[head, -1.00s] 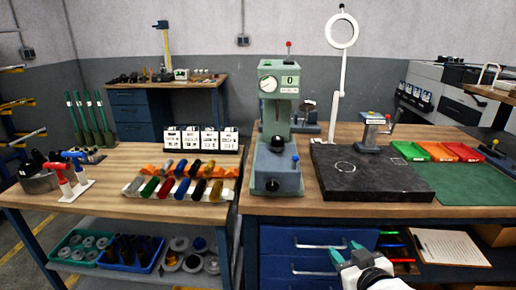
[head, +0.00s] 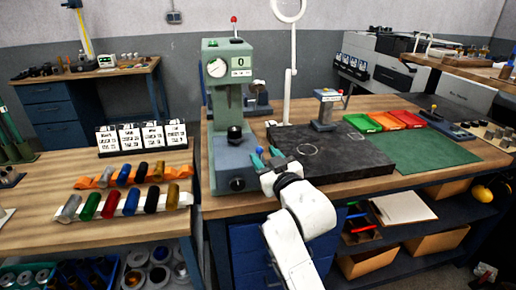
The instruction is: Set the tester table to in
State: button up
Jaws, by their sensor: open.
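The green tester (head: 222,90) stands on the workbench, with a round dial and a display reading 0. Its grey-blue base (head: 228,172) carries a black round table (head: 234,134) under the column. A blue ball knob (head: 260,150) shows at the base's right side. My gripper (head: 266,157) is open at that side, its greenish fingertips close around or in front of the blue knob. I cannot tell whether they touch it. My white wrist hides part of the bench's front edge.
A black stone plate (head: 335,160) lies just right of my gripper, with a small clamp-like device (head: 327,112) on it. Green, orange and red trays (head: 385,121) and a green mat (head: 425,152) are farther right.

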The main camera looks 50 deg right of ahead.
aim_at(261, 153)
jog(key=shift+x, duration=2.05)
grip_shut()
